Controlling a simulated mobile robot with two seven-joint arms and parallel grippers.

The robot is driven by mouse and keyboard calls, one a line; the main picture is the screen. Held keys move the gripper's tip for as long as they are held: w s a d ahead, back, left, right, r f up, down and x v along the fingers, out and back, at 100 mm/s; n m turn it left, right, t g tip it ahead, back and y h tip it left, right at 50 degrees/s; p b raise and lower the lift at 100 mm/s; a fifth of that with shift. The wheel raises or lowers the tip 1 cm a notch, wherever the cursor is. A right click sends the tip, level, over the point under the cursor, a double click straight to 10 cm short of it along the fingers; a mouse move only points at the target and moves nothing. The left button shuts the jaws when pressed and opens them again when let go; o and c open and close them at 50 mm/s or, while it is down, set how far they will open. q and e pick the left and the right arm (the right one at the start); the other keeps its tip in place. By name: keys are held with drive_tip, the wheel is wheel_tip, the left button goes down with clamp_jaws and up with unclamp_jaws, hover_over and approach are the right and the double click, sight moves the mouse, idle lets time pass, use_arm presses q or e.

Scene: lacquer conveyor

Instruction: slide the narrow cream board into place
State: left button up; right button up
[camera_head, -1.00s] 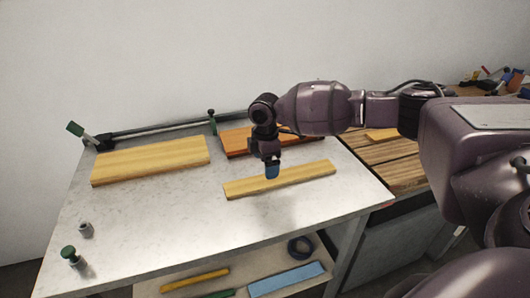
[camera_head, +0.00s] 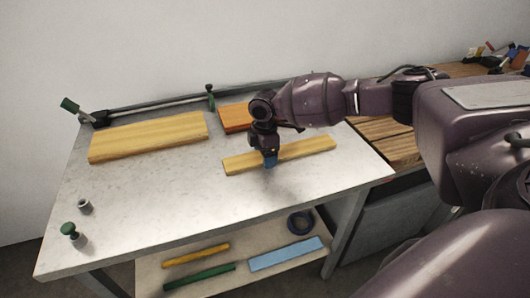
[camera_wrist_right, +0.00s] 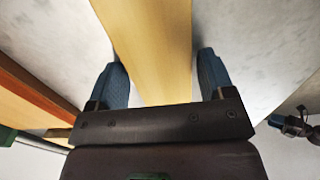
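The narrow cream board (camera_head: 308,150) lies flat on the grey bench, right of its middle. In the right wrist view the cream board (camera_wrist_right: 152,35) runs between the two blue fingers. My right gripper (camera_head: 269,160) is over the left half of this board, pointing down. The head view hides whether the fingertips reach the benchtop.
A wide cream board (camera_head: 148,138) lies at the back left. An orange-brown board (camera_head: 234,118) lies behind my gripper, partly hidden. A rail with green-handled clamps (camera_head: 70,105) runs along the back edge. A green knob (camera_head: 68,229) stands front left. The bench's front middle is clear.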

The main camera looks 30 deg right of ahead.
sight(313, 144)
drive_tip(key=c, duration=0.7)
drive_tip(key=shift+s+d+p, duration=0.1)
drive_tip(key=shift+s+d, duration=0.1)
drive_tip(key=shift+d, duration=0.65)
drive_tip(key=shift+s+d+p, duration=0.15)
drive_tip(key=shift+d, duration=0.65)
drive_tip(key=shift+s+d+p, duration=0.1)
drive_tip(key=shift+s+d, duration=0.1)
drive_tip(key=shift+d, duration=0.65)
drive_tip(key=shift+c, duration=0.2)
drive_tip(key=shift+s+d, duration=0.2)
drive_tip(key=shift+d, duration=0.6)
drive_tip(key=shift+s+d, duration=0.2)
drive_tip(key=shift+d, duration=0.55)
drive_tip(key=shift+s+d, duration=0.2)
drive_tip(key=shift+d, duration=0.6)
drive_tip(key=shift+s+d, duration=0.15)
drive_tip(key=shift+d, duration=0.6)
drive_tip(key=shift+s+d, duration=0.2)
drive_tip(key=shift+d, duration=0.6)
drive_tip(key=shift+s+d, duration=0.2)
drive_tip(key=shift+d, duration=0.5)
drive_tip(key=shift+s+d, duration=0.15)
drive_tip(key=shift+d, duration=0.55)
